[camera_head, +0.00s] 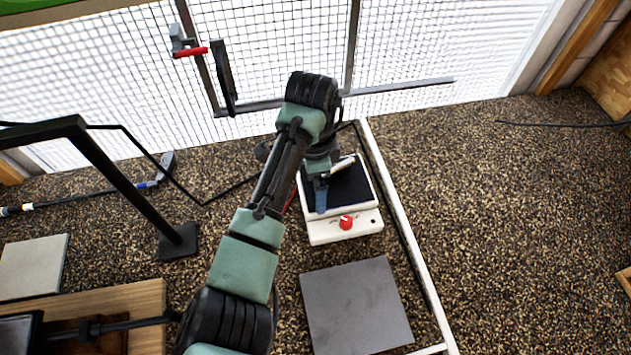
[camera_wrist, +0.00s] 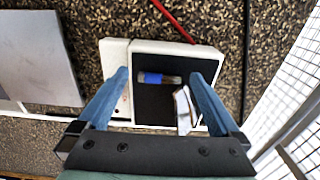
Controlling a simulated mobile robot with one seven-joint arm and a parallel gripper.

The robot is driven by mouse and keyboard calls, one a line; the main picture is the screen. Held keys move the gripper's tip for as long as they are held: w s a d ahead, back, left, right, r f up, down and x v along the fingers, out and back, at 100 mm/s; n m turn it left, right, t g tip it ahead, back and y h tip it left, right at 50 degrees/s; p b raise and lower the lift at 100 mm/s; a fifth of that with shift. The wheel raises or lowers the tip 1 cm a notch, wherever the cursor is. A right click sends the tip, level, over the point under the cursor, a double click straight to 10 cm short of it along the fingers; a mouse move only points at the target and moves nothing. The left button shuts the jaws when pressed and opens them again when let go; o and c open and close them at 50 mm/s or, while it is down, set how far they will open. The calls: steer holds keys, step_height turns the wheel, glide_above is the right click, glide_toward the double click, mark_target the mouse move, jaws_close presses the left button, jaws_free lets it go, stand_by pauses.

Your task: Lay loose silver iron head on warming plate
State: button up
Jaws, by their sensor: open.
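The warming plate (camera_head: 363,221) is a white box with a black top and a red knob on its front. It also shows in the wrist view (camera_wrist: 115,50). The silver iron head (camera_wrist: 184,106) lies on the black top, with a blue band (camera_wrist: 150,78) on its dark neck. In the head view part of the silver head (camera_head: 342,164) shows beside my gripper (camera_head: 321,195). My gripper (camera_wrist: 160,78) is open over the plate, its two blue fingers on either side of the neck, apart from it as far as I can tell.
A dark grey slab (camera_head: 357,306) lies in front of the plate. A white rail (camera_head: 403,225) runs along its right. Another club (camera_head: 150,185) lies on the floor at the left, near a black stand (camera_head: 178,241). Netting stands behind.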

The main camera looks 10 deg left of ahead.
step_height(320, 180, up, 12)
steer(key=p, duration=0.1)
steer(key=w+d+r+t+h, duration=0.1)
steer(key=w+d+r+t, duration=0.3)
steer(key=w+d, duration=0.15)
steer(key=w+d+r+n+t+h, duration=0.15)
steer(key=d+r+t, duration=0.3)
steer(key=r, duration=0.65)
steer(key=w+d+r+n+t+h, duration=0.1)
steer(key=d+r+n+t+h, duration=0.15)
steer(key=r+t, duration=0.55)
steer(key=s+a+r+n+t+y, duration=0.1)
steer(key=s+a+r+n+t, duration=0.2)
steer(key=s+r, duration=0.3)
steer(key=s+a+r+n+t+y, duration=0.2)
steer(key=s+r, duration=0.5)
steer(key=r, duration=0.4)
steer(key=s+a+r+n+t+y, duration=0.2)
steer(key=s+r+n+t, duration=0.3)
steer(key=r, duration=0.3)
steer(key=shift+s+a+r+t, duration=0.2)
steer(key=shift+s+a+t, duration=0.25)
steer(key=shift+s+a, duration=0.4)
steer(key=shift+w, duration=0.1)
